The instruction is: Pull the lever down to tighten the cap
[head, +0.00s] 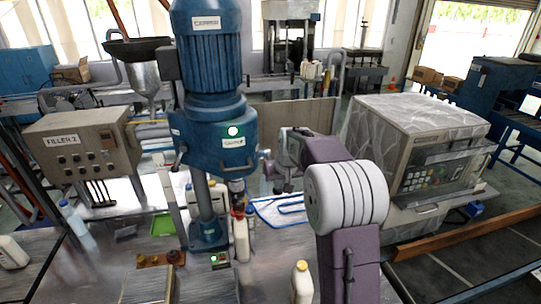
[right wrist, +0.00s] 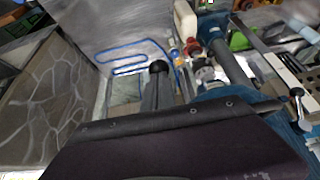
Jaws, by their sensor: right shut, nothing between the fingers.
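The blue capping press (head: 215,135) stands upright on the metal table, with its motor on top and its spindle (head: 237,186) pointing down. A short lever with a light knob (head: 265,153) sticks out on its right side. A lever with a silver knob (right wrist: 297,92) shows at the right edge in the right wrist view. A white bottle (head: 241,240) with a red cap (head: 237,214) stands below the spindle. My right gripper (head: 270,170) is shut and empty, close to the right side of the press; contact with the lever cannot be told. It also shows in the right wrist view (right wrist: 158,72). My left gripper is not in view.
Another white bottle (head: 302,284) stands at the table's front. The filler control box (head: 80,145) is at the left. A large grey machine (head: 415,150) stands at the right. A green tray (head: 163,222) lies left of the press column.

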